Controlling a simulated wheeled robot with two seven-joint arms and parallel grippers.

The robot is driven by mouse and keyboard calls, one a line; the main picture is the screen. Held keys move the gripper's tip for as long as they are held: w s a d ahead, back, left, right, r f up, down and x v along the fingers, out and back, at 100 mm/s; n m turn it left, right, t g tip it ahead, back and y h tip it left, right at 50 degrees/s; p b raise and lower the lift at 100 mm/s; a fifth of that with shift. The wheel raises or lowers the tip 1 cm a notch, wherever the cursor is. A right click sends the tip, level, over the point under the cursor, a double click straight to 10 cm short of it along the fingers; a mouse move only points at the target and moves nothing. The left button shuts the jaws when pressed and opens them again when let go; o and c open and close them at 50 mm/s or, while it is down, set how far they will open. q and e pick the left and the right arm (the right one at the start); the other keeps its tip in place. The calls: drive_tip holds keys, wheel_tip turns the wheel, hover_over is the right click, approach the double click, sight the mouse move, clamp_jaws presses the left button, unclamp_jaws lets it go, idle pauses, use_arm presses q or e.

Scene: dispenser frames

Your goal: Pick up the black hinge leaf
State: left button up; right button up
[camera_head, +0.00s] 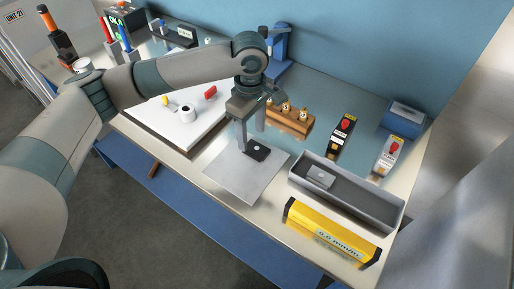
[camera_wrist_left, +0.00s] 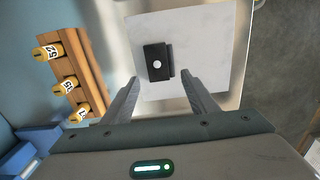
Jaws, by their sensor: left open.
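The black hinge leaf (camera_head: 257,153) lies on a light grey square plate (camera_head: 239,185) on the bench. In the left wrist view the hinge leaf (camera_wrist_left: 154,70) is a dark block with a pale round spot, on the pale plate (camera_wrist_left: 215,40). My left gripper (camera_head: 250,145) points down above the plate with its fingers apart, close to the leaf. In the left wrist view the leaf shows ahead of and between the two fingertips (camera_wrist_left: 157,88), with nothing held. My right gripper is not in view.
A grey tray (camera_head: 375,208) with a small metal part stands right of the plate, a yellow box (camera_head: 330,234) in front. A wooden block with numbered yellow pieces (camera_head: 289,119) is behind. A white board (camera_head: 170,128) lies left.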

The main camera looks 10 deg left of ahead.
sight(252, 145)
use_arm(q)
drive_tip(key=shift+w+a+f+p, duration=0.15)
drive_tip(key=shift+f+p, duration=0.4)
drive_tip(key=shift+f, duration=1.55)
drive_tip(key=c, duration=1.2)
